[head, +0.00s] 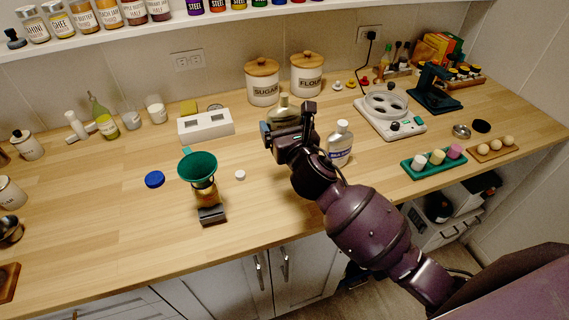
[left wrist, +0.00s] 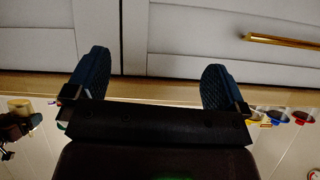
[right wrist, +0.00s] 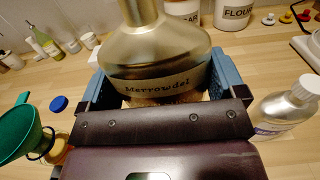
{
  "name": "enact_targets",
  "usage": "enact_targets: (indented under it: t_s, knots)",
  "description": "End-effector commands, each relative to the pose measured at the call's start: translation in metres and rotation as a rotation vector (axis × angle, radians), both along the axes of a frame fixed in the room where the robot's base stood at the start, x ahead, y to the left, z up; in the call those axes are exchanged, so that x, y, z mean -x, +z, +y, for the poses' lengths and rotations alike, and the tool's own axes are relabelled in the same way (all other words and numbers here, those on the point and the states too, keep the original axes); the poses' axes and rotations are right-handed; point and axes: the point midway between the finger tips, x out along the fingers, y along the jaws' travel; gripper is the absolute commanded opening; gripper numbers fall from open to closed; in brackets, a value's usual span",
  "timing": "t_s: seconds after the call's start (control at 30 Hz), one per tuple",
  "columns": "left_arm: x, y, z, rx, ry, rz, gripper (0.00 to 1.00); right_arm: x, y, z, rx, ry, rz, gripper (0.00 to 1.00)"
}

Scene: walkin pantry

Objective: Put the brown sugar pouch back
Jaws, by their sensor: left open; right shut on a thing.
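I cannot pick out a brown sugar pouch in any view. My right gripper (head: 287,137) is over the middle of the counter, shut on a gold bottle (right wrist: 160,62) labelled "Merrowdel". The bottle stands upright between its fingers in the right wrist view; in the head view its top (head: 284,102) shows behind the gripper, which hides the lower part. My left gripper (left wrist: 155,82) is open and empty, in front of the white cabinet fronts in the left wrist view. It is outside the head view.
A silver bottle (head: 340,143) stands close right of my right gripper. A green funnel (head: 197,167) on an amber jar stands to the left. Sugar (head: 262,83) and flour (head: 306,75) canisters stand behind. The counter's front left (head: 120,225) is clear.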

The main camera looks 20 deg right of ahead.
Motion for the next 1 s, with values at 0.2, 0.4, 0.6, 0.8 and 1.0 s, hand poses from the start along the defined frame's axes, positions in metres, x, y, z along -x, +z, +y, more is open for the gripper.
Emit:
enact_targets:
  t_s: [0.2,0.4,0.6,0.8,1.0]
  knots:
    - [-0.003,-0.01,-0.001,0.0,-0.002,-0.006,1.0,0.0,-0.049,0.001,-0.002,-0.001,0.002,0.56]
    - [-0.006,-0.014,-0.002,0.001,-0.004,-0.009,1.0,0.0,-0.07,0.0,-0.001,0.0,0.0,0.56]
    - [-0.006,-0.019,-0.002,0.001,-0.004,-0.012,1.0,0.0,-0.087,0.001,-0.001,-0.001,0.001,0.56]
    - [-0.004,-0.03,-0.002,0.001,-0.005,-0.007,1.0,0.0,-0.113,0.001,-0.002,0.0,0.001,0.56]
    - [-0.002,-0.032,-0.002,0.002,-0.003,-0.001,1.0,0.0,-0.114,0.0,0.001,0.001,-0.002,0.56]
